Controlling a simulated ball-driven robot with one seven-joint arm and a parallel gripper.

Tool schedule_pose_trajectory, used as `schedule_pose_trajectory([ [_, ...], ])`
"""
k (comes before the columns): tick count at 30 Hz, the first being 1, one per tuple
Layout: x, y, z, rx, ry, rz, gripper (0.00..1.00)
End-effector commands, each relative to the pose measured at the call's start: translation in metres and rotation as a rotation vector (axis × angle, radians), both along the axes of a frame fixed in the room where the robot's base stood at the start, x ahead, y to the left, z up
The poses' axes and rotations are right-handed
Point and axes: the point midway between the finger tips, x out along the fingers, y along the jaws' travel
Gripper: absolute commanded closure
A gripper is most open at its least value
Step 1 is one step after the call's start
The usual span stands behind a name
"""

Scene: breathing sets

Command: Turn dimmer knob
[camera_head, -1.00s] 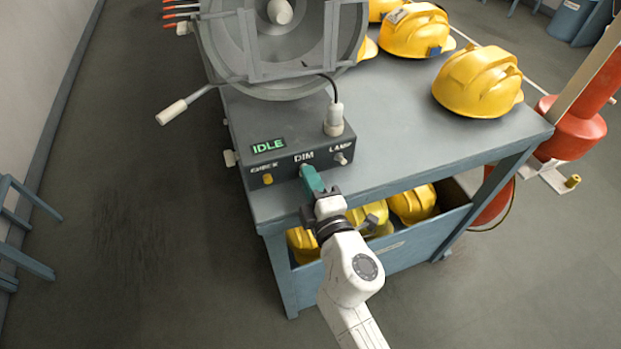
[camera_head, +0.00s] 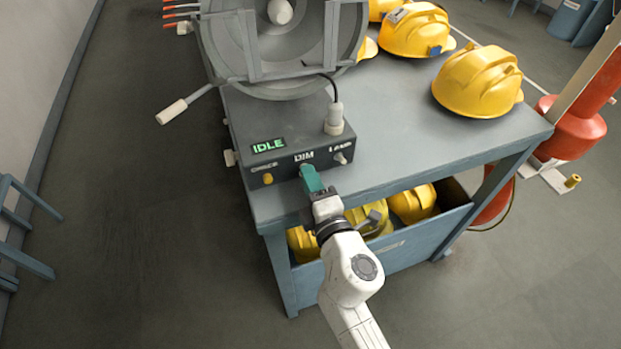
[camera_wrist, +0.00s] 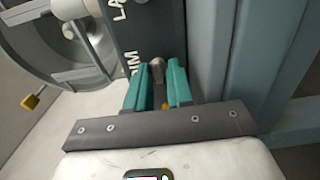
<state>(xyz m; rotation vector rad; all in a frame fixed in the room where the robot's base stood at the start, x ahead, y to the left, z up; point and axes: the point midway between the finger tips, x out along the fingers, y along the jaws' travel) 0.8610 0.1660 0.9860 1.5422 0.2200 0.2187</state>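A large grey lamp drum (camera_head: 280,40) stands behind the box, with a cable plug (camera_head: 334,118) on the box top. Yellow helmets (camera_head: 478,82) lie on the table (camera_head: 420,135) and in the drawer below (camera_head: 425,232). A red cylinder (camera_head: 572,130) is at right.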

Motion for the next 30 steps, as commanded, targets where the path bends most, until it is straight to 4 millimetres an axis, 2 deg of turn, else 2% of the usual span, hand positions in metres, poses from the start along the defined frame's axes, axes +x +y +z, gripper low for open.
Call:
schedule_pose_trajectory([
  [1,0.000,0.000,0.000,0.001,-0.001,0.000,0.73],
  [4,0.000,0.000,0.001,0.002,-0.002,0.000,0.65],
  [14,-0.005,-0.002,0.001,0.002,-0.001,0.000,0.65],
  [17,-0.017,-0.005,0.001,0.003,0.000,0.000,0.65],
  [24,-0.060,-0.017,-0.001,0.002,0.001,0.000,0.65],
  [30,-0.089,-0.025,-0.001,0.002,0.000,0.001,0.65],
])
